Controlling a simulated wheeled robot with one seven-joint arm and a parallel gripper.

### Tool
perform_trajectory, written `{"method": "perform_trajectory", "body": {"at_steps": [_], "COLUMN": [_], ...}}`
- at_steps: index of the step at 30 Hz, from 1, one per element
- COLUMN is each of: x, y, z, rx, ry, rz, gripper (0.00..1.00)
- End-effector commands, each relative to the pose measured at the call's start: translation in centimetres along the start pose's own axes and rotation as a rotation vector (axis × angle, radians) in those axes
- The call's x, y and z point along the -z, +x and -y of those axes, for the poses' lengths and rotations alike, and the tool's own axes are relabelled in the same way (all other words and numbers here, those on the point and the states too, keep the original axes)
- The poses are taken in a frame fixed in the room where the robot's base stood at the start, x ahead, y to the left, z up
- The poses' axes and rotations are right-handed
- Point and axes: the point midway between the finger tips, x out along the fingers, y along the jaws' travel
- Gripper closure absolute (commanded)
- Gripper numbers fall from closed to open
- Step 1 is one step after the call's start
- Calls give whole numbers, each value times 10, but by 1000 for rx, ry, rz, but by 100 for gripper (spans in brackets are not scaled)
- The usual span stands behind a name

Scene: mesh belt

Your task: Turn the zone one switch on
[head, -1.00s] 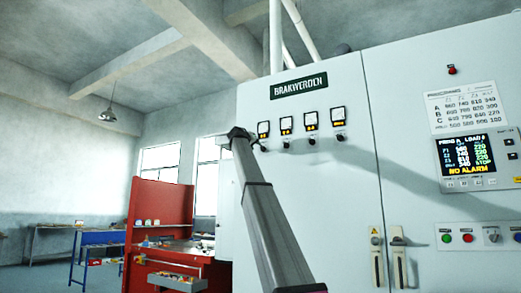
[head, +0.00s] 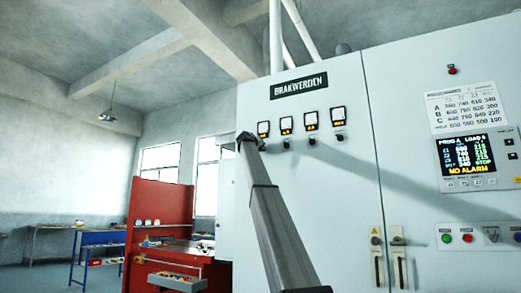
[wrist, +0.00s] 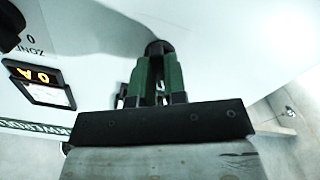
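The zone one switch is the leftmost black knob in the row under the small lit meters on the pale cabinet. In the head view my gripper (head: 250,140) is at that left end, and its dark end largely hides the knob. In the wrist view my gripper (wrist: 157,62) has two green fingers close together. Their tips meet a round black knob, which appears to be the zone one switch (wrist: 158,46). The fingers cover much of it, so its pointer direction is hidden. The wrist picture is upside down.
A neighbouring black knob (wrist: 10,25) with a ZONE label and a lit meter (wrist: 40,75) are at the wrist view's left. More knobs (head: 312,139) continue rightward. The cabinet has a display (head: 467,155), buttons and handles (head: 398,262). A red bench (head: 160,205) stands left.

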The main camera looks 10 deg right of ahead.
Motion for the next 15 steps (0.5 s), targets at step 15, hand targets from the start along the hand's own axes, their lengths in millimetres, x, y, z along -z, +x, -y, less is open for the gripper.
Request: {"method": "perform_trajectory", "body": {"at_steps": [15], "x": [0], "y": [0], "z": [0], "rx": [0], "ry": [153], "rz": [1], "gripper": [100]}}
